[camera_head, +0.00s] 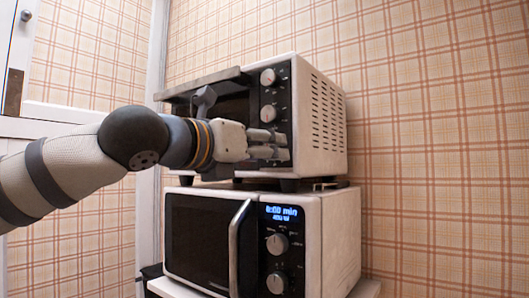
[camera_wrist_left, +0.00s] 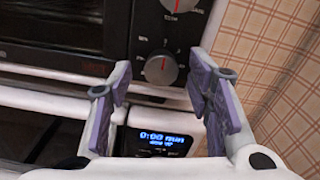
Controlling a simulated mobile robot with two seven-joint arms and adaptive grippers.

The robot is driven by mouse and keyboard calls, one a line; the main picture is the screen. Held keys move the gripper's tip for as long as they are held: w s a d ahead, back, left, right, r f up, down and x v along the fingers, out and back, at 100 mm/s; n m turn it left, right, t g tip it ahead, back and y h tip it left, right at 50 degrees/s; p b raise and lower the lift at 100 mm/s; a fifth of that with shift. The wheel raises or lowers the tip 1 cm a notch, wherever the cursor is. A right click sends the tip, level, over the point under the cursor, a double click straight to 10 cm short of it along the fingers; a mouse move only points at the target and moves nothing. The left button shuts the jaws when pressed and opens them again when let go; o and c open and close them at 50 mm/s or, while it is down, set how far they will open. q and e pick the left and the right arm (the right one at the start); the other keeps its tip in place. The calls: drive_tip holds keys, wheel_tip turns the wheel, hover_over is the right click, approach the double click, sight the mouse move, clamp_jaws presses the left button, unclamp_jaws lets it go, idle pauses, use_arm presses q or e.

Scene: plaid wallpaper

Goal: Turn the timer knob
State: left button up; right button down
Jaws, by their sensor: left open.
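A white toaster oven (camera_head: 320,120) with a black front stands on top of a microwave. Two of its round knobs show in the head view, an upper one (camera_head: 268,77) and one below it (camera_head: 268,113). My left gripper (camera_head: 272,144) is in front of the lower part of this knob panel and hides what is behind it. In the left wrist view a grey knob with a red mark (camera_wrist_left: 161,68) and printed scale lies between the two open fingers (camera_wrist_left: 163,82). I cannot tell whether the fingers touch it. Which knob is the timer is not readable. My right gripper is not in view.
The microwave (camera_head: 340,240) below has a lit blue display (camera_head: 282,212), two knobs and a vertical door handle (camera_head: 235,245). A plaid wall is close behind and to the right. A white door frame stands at the left.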

use_arm(q)
drive_tip(key=shift+w+d+r, duration=0.1)
drive_tip(key=shift+w+d, duration=0.2)
drive_tip(key=shift+w, duration=0.05)
clamp_jaws()
drive_tip(key=shift+m, duration=0.3)
drive_tip(key=shift+m, duration=8.6)
